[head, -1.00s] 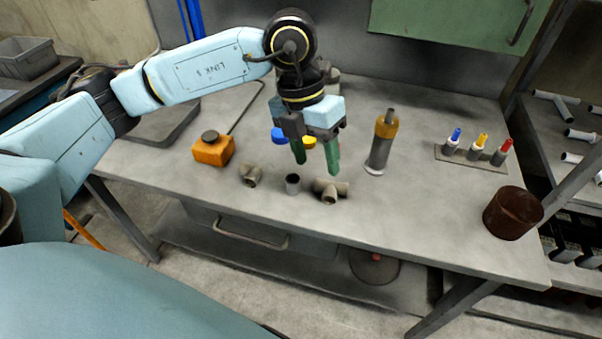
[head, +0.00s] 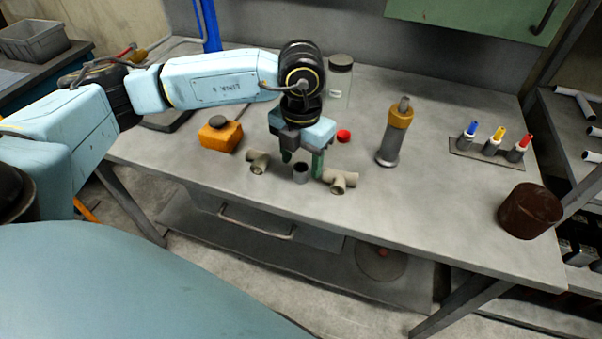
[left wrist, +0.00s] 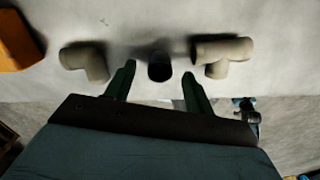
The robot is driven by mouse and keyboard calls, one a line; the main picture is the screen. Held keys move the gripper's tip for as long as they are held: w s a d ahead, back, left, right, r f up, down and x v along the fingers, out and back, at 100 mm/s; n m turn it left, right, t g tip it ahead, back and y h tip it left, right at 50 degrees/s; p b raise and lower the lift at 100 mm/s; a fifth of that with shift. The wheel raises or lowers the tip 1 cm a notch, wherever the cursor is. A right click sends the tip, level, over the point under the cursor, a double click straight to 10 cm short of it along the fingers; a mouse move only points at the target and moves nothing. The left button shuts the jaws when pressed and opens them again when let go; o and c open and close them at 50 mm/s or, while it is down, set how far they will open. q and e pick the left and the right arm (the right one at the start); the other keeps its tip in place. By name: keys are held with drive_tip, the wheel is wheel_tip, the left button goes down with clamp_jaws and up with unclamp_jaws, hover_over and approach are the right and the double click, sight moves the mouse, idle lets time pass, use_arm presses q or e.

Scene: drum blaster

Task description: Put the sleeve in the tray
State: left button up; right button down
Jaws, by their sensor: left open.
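The sleeve, a short dark grey open-ended cylinder (head: 301,174), stands upright on the bench between two beige pipe fittings. My left gripper (head: 302,164) points down just over it, open, with its green fingers apart. In the left wrist view the sleeve (left wrist: 160,68) shows between the two fingertips, and I see no clear contact. A flat dark tray (head: 172,122) lies at the bench's left end, partly hidden behind my left arm. My right gripper is not in view.
A beige elbow (head: 259,163) and tee (head: 341,181) stand close on either side of the sleeve. An orange canister (head: 221,136), a red cap (head: 344,136), an orange-topped grey cylinder (head: 394,135) and a brown pot (head: 529,212) also stand on the bench.

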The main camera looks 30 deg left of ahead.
sight(301, 166)
use_arm(q)
drive_tip(key=shift+f, duration=1.5)
drive_tip(key=shift+r, duration=0.15)
clamp_jaws()
